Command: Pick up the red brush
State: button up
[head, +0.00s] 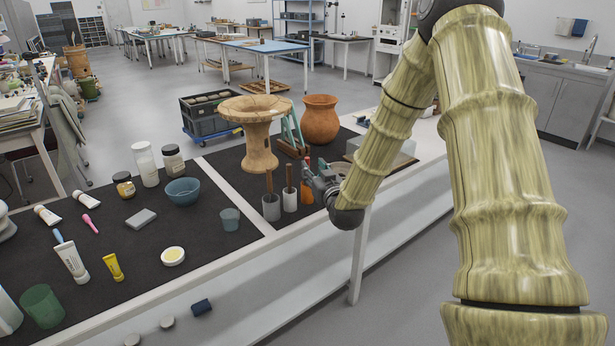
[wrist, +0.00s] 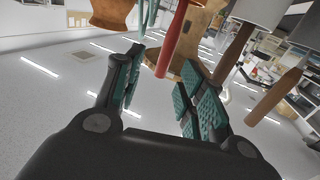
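The red brush shows in the wrist view as a red handle (wrist: 173,40), and in the head view as a thin red handle (head: 306,166) above an orange cup (head: 307,193). My gripper (head: 317,178) is beside that cup in the head view, its fingers small and partly hidden there. In the wrist view my gripper (wrist: 161,60) is open, with teal pads on two spread fingers. The red handle's free end lies between the fingertips in that picture, with gaps visible on both sides. I cannot tell its exact depth between the pads.
Two brown-handled brushes stand in a grey cup (head: 271,208) and a white cup (head: 290,201) left of my gripper. A clay pedestal vessel (head: 258,150), a teal stand (head: 292,132) and a terracotta jar (head: 320,122) stand behind. A small glass (head: 230,220) is nearer the edge.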

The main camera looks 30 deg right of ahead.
jog(key=x, duration=0.3)
jog(key=f+x, duration=0.1)
jog(key=x, duration=0.1)
jog(key=shift+w+a, duration=0.1)
jog(key=shift+w, duration=0.1)
jog(key=shift+c, duration=0.4)
grip_shut()
